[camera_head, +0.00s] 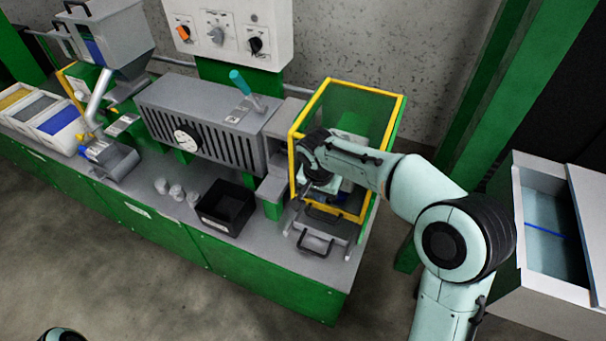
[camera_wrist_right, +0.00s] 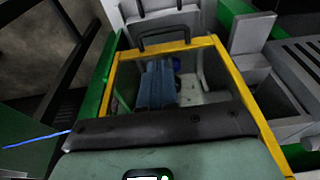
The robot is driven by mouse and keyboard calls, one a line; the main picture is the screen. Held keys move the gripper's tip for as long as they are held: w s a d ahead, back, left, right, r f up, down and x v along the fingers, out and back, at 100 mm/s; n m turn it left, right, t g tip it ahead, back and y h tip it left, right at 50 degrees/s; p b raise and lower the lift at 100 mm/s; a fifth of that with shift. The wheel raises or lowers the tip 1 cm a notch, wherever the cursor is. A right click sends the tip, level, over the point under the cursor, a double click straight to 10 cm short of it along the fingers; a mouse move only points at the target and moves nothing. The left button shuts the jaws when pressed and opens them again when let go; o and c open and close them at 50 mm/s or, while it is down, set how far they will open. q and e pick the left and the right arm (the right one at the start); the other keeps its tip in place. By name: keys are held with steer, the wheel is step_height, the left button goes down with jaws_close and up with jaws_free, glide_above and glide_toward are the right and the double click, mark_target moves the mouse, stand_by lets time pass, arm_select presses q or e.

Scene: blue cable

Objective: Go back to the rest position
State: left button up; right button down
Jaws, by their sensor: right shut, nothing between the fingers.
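My right gripper (camera_head: 319,181) is shut and empty. It is at the front of the yellow-framed green guard box (camera_head: 403,88) at the right end of the bench, and the bent right arm partly covers that box. The wrist view looks down on the yellow frame (camera_wrist_right: 245,92), with a blue-grey block (camera_wrist_right: 156,84) inside it. I cannot tell whether the gripper touches the box. A thin blue cable (camera_head: 546,230) lies across the open pale bin at the far right. A blue line also shows in the right wrist view (camera_wrist_right: 38,140). My left gripper is not in view.
The green bench holds a slotted grey machine (camera_head: 200,118) with a dial, a black bin (camera_head: 226,206) and small grey cylinders (camera_head: 176,192). A green post (camera_head: 478,110) stands behind my right arm. The front floor is clear.

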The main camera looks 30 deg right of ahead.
steer(key=s+a+f+n+g+y, duration=0.1)
steer(key=s+a+f, duration=0.2)
steer(key=f, duration=0.5)
steer(key=s+a+f+n+y, duration=0.2)
steer(key=a+f, duration=0.1)
steer(key=f, duration=0.4)
steer(key=s+a+f+n+g+y, duration=0.1)
steer(key=s+a+f, duration=0.15)
steer(key=f, duration=0.55)
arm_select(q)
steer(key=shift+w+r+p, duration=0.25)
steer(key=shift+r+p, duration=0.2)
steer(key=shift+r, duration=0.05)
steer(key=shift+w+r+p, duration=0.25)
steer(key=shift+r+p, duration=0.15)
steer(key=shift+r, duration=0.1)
arm_select(e)
steer(key=s+a+f, duration=0.1)
steer(key=s+f, duration=0.3)
steer(key=s, duration=0.3)
steer(key=s+a+f+n+y, duration=0.1)
steer(key=s+a+f, duration=0.1)
steer(key=s, duration=0.4)
steer(key=s+a+f, duration=0.2)
steer(key=s+f, duration=0.3)
steer(key=s, duration=0.2)
steer(key=shift+s+a+f+n+g, duration=0.15)
steer(key=shift+s+f+n+g, duration=0.15)
steer(key=shift+s+n, duration=0.1)
